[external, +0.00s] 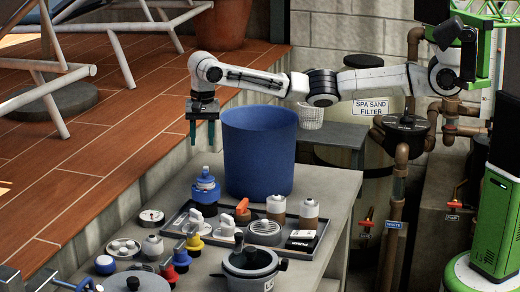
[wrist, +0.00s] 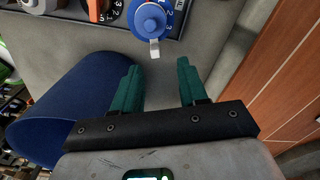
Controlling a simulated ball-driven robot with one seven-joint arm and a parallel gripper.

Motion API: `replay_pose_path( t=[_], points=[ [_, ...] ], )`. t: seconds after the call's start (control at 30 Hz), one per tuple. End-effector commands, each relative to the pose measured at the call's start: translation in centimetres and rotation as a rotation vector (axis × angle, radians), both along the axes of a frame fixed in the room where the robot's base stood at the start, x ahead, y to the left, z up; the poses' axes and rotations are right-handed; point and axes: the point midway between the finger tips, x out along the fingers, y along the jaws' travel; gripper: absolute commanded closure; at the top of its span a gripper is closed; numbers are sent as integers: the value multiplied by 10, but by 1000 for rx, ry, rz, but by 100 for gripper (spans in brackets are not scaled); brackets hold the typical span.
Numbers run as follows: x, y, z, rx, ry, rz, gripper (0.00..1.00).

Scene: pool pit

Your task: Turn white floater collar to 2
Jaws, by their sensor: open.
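My gripper (external: 205,128) hangs above the floater, fingers down. In the wrist view its green fingers (wrist: 157,80) are apart and empty, and the floater lies beyond their tips.
The blue bin (external: 258,190) stands close right of my gripper. A dark tray (external: 308,246) holds bottles, an orange-topped part and white fittings. A lidded pot (external: 250,270) sits in front. A pressure gauge (external: 151,217) and small coloured parts are at left. Wooden decking (external: 100,150) rises behind.

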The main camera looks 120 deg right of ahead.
Motion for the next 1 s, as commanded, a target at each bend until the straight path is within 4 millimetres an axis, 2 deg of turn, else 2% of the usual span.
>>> replay_pose_path(
  t=[0.1,0.23,0.7,0.83,1.0],
  points=[
    [-13,-11,1,14,35,-54,57],
    [-14,-12,-11,15,39,-57,57],
    [-13,-11,-89,13,38,-53,57],
    [-13,-11,-101,14,37,-53,57],
    [-13,-11,-106,13,36,-52,57]
  ],
)
